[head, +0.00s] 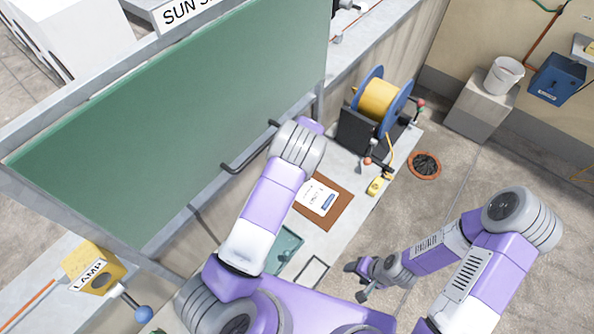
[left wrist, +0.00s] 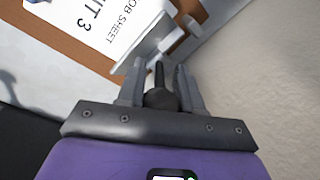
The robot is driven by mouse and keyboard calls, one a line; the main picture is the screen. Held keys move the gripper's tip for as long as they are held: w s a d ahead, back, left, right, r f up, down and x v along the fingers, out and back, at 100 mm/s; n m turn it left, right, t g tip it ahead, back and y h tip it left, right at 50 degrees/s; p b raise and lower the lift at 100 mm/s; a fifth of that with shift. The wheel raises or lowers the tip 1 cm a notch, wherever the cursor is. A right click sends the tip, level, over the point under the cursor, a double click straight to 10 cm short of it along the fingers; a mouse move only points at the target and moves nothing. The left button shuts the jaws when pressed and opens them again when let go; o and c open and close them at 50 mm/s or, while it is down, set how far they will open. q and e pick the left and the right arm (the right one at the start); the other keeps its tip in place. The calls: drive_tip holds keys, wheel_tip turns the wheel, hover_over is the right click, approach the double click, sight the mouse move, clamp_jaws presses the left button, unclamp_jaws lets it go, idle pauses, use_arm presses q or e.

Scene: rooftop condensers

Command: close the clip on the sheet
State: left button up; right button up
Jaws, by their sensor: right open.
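The job sheet (head: 318,196) lies on a brown clipboard (head: 337,208) on the grey ledge. In the left wrist view the sheet (left wrist: 120,22) shows large print, and a pale metal clip (left wrist: 146,43) is at its edge, just beyond my left fingertips. Whether the clip presses on the sheet is unclear. My left gripper (left wrist: 158,72) has its fingers apart around a dark rounded piece; I cannot tell if it is held. In the head view it is hidden behind my left forearm. My right gripper (head: 362,280) is open, low at the ledge's right edge, away from the clipboard.
A green panel (head: 180,130) rises along the ledge's left side. A yellow cable reel (head: 380,98) stands beyond the clipboard, with a yellow connector (head: 376,186) nearer. A teal tray (head: 285,248) lies on the near side. A yellow lamp box (head: 92,270) is at left.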

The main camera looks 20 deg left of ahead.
use_arm(q)
clamp_jaws()
drive_tip(key=shift+s+d+f+t+y+b, duration=0.2)
drive_tip(key=shift+d+f+t+y+b, duration=0.15)
drive_tip(key=shift+d+y+b, duration=0.3)
drive_tip(key=shift+s+d+f+t+y+b, duration=0.1)
drive_tip(key=shift+d+t+y+b, duration=0.1)
drive_tip(key=shift+y+b, duration=0.45)
drive_tip(key=shift+s+d+f+t+y+b, duration=0.1)
drive_tip(key=shift+d+y+b, duration=0.1)
drive_tip(key=shift+y+b, duration=0.35)
drive_tip(key=shift+r, duration=0.1)
drive_tip(key=o, duration=0.6)
unclamp_jaws()
